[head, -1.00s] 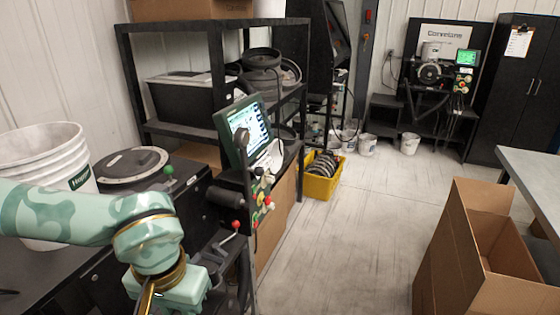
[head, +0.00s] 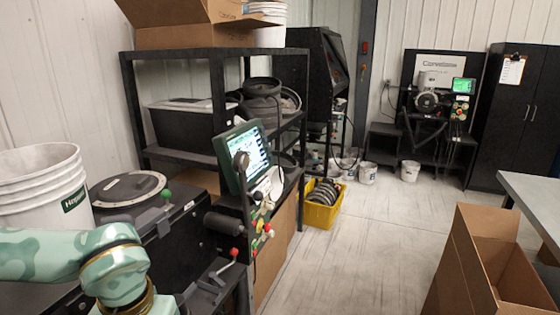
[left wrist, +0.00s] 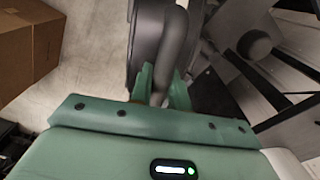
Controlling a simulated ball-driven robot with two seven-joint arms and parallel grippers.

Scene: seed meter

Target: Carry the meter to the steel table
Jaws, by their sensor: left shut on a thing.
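In the left wrist view my left gripper (left wrist: 157,92) is shut on the grey curved handle of a dark, rounded thing, which looks like the meter (left wrist: 146,40). Its far end runs out of the top of that view, so I see only part of it. In the head view my left arm comes in at the lower left; its gripper and the meter are below the frame. The steel table (head: 538,192) is at the right edge, with a grey top, partly cut off. My right gripper is in neither view.
An open cardboard box (head: 475,270) stands on the floor before the steel table. A bench with a white bucket (head: 40,195) and a test stand with a screen (head: 243,155) are at left. A yellow crate (head: 322,206) sits by the shelf. The middle floor is clear.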

